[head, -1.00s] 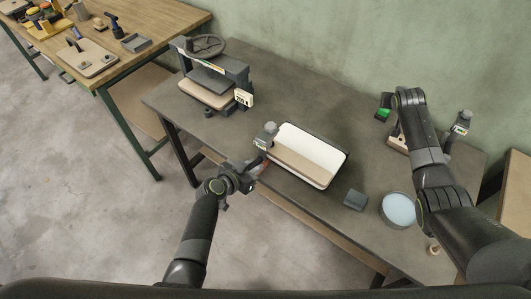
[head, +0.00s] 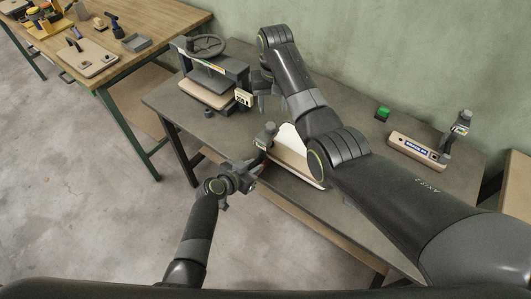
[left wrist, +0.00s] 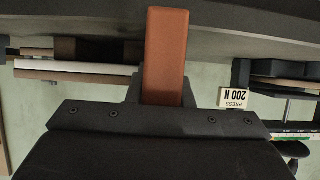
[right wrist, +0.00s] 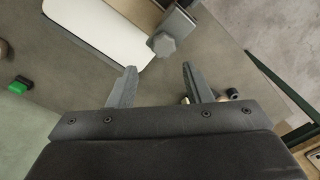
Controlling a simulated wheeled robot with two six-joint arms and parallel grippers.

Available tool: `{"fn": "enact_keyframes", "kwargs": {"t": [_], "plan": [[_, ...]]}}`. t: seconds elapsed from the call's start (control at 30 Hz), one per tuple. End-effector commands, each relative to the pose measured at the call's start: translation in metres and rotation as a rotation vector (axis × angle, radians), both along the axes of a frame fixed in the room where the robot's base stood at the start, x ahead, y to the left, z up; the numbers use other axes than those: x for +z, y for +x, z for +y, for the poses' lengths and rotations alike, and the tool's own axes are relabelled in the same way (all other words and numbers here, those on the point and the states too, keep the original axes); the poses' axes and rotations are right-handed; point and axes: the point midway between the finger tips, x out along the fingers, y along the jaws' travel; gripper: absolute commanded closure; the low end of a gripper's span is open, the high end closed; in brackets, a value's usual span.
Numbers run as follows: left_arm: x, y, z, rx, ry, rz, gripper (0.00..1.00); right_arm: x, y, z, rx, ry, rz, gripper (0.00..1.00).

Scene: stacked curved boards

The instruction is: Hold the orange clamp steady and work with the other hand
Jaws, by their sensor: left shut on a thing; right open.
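The clamp (head: 265,134) grips the near left end of the white-topped curved board stack (head: 290,153) at the table edge. Its grey knob shows in the right wrist view (right wrist: 163,44). Its orange handle (left wrist: 166,55) hangs below the table and runs into my left jaws in the left wrist view. My left gripper (head: 256,169) is shut on that handle, low at the table's front edge. My right gripper (head: 266,106) is open and empty above the table, between press and clamp. In the right wrist view its fingers (right wrist: 157,80) stand apart, with the clamp beyond them.
The press (head: 212,75) with a wheel stands at the back left, close to my right gripper. A green block (head: 382,112) and a beige block (head: 417,150) are at the right. My right arm covers the table's right front.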

Motion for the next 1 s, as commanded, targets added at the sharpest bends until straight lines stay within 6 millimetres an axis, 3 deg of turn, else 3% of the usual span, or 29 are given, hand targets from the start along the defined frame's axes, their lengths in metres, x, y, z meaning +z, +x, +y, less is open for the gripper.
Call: {"fn": "enact_keyframes", "kwargs": {"t": [0.17, 0.7, 1.0], "plan": [[0.001, 0.0, 0.0, 0.0, -0.001, -0.001, 1.0, -0.003, -0.005, 0.006, 0.011, -0.005, 0.018, 0.55], [0.001, 0.0, 0.0, 0.0, -0.001, 0.0, 1.0, -0.068, -0.004, 0.005, 0.01, -0.003, 0.016, 0.55], [0.001, 0.0, 0.0, 0.0, -0.002, 0.0, 1.0, -0.077, -0.004, 0.005, 0.01, -0.003, 0.013, 0.55]]}}
